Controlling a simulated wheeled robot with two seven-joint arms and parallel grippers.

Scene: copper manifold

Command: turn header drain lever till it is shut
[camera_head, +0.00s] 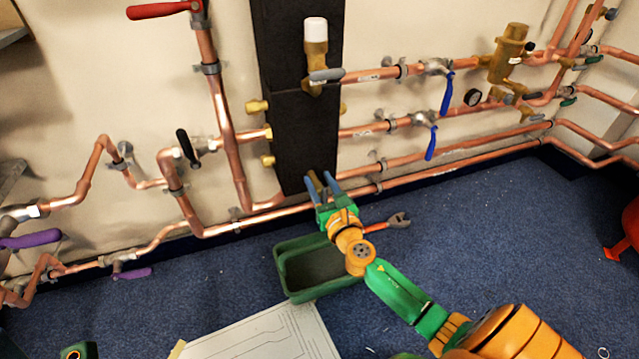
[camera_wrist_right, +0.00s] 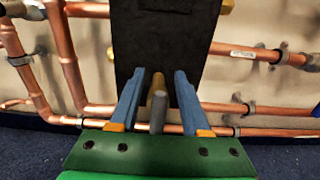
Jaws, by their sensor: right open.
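The header is a tall black block (camera_head: 294,90) on the wall. At its lower end, a brass drain fitting (camera_wrist_right: 158,82) with a short grey lever (camera_wrist_right: 157,115) shows in the right wrist view. My right gripper (camera_head: 322,183) is at the bottom of the header, jaws open. In the right wrist view its two blue-grey fingers (camera_wrist_right: 160,76) stand on either side of the fitting and lever, with a visible gap on each side. In the head view the fingers largely hide the lever. I cannot tell the lever's exact angle. My left gripper is not in view.
Copper pipes (camera_head: 400,163) run along the wall beside the header. Blue levers (camera_head: 447,92), a black lever (camera_head: 187,148) and purple levers (camera_head: 30,239) sit on other valves. A green bin (camera_head: 290,280) and a wrench (camera_head: 388,223) lie below on blue carpet.

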